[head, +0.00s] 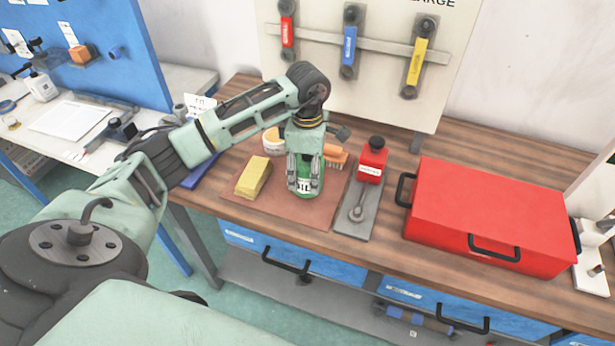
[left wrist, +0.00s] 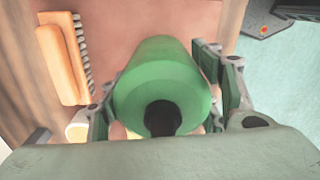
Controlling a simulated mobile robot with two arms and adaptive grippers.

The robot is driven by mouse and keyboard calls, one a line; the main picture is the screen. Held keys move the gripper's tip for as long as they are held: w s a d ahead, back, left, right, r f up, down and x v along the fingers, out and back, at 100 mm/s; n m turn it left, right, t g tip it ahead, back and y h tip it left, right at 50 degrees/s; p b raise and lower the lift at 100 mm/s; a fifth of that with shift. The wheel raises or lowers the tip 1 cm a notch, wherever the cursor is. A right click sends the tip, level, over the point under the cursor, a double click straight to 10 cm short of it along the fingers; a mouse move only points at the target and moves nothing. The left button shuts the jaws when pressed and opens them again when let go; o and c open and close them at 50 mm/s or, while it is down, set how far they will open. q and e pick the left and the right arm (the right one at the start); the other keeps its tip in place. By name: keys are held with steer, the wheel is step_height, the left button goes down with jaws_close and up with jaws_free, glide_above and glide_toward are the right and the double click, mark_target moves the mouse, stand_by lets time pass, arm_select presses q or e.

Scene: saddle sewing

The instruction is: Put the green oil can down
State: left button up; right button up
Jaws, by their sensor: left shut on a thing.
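The green oil can (head: 301,175) is between the fingers of my left gripper (head: 305,178), over the brown mat (head: 292,209) on the wooden workbench. In the head view the can looks upright, and the gripper comes down on it from above, hiding much of it. In the left wrist view the green can (left wrist: 162,85) fills the middle, with its dark top toward the camera and a finger on each side. I cannot tell whether its base touches the mat. My right gripper is not in view.
A yellow sponge (head: 253,177) lies left of the can on the mat. An orange brush (head: 335,154) and a round tin (head: 273,141) are behind it. A red bottle (head: 372,160) stands right on a grey plate (head: 359,213). A red toolbox (head: 490,214) is farther right.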

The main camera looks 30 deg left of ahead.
mark_target(308, 181)
arm_select(q)
step_height(308, 181, down, 3)
steer(key=shift+f+p, duration=0.2)
steer(key=shift+p, duration=0.55)
steer(key=shift+f, duration=0.2)
steer(key=shift+f+b, duration=0.2)
steer(key=shift+b, duration=0.1)
steer(key=o, duration=1.5)
steer(key=shift+o, duration=0.2)
steer(key=shift+r, duration=0.1)
